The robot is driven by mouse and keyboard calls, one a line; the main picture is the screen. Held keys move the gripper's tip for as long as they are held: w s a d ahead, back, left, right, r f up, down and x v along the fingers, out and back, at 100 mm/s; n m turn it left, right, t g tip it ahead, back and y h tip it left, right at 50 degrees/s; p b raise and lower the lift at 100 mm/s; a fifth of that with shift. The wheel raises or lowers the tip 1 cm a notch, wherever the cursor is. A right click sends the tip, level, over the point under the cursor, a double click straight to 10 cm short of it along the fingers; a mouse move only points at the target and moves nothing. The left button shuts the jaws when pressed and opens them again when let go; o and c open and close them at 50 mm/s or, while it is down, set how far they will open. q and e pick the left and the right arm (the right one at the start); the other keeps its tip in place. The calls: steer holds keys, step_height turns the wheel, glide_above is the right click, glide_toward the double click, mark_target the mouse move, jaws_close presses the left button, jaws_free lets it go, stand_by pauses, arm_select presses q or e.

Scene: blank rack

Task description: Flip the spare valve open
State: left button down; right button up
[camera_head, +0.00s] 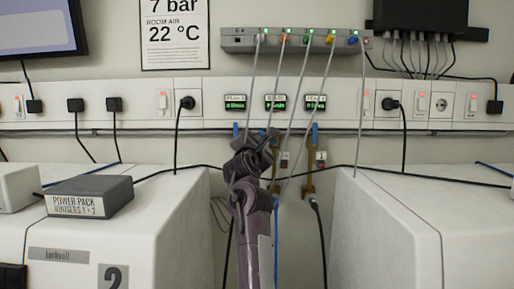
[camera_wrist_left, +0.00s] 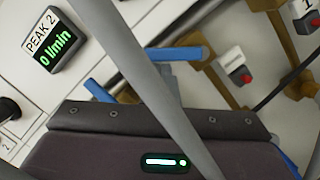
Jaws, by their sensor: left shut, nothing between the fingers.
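My left gripper (camera_head: 262,138) is shut and empty, up against the row of small valves under the wall displays. In the head view, a blue valve handle (camera_head: 315,132) stands upright on the brass valve at right. Another blue handle (camera_head: 235,129) shows at left, partly behind my gripper. In the left wrist view, a blue lever (camera_wrist_left: 174,53) lies just beyond my dark gripper body (camera_wrist_left: 160,125), and a second blue piece (camera_wrist_left: 98,90) is beside it. The fingertips are hidden there, so I cannot tell whether they touch a lever. I cannot read which valve is the spare. My right gripper is not in view.
Thin grey hoses run from the manifold (camera_head: 290,41) down past the displays (camera_head: 275,102); one grey hose (camera_wrist_left: 150,75) crosses close before the wrist camera. White cabinets (camera_head: 130,215) stand on both sides, with a power pack (camera_head: 90,196) on the left one. Black cables hang nearby.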

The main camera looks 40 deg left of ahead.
arm_select(q)
steer(key=m, duration=0.1)
steer(key=r+m+p, duration=0.1)
steer(key=r+m+h, duration=0.1)
steer(key=m, duration=0.1)
steer(key=shift+w+d, duration=0.2)
steer(key=shift+d, duration=0.1)
steer(key=m, duration=0.1)
steer(key=m+p, duration=0.1)
steer(key=m+h+p, duration=0.1)
steer(key=shift+w+d+r+m+g, duration=0.3)
steer(key=shift+d+g, duration=0.05)
steer(key=shift+g, duration=0.05)
steer(key=shift+f, duration=0.1)
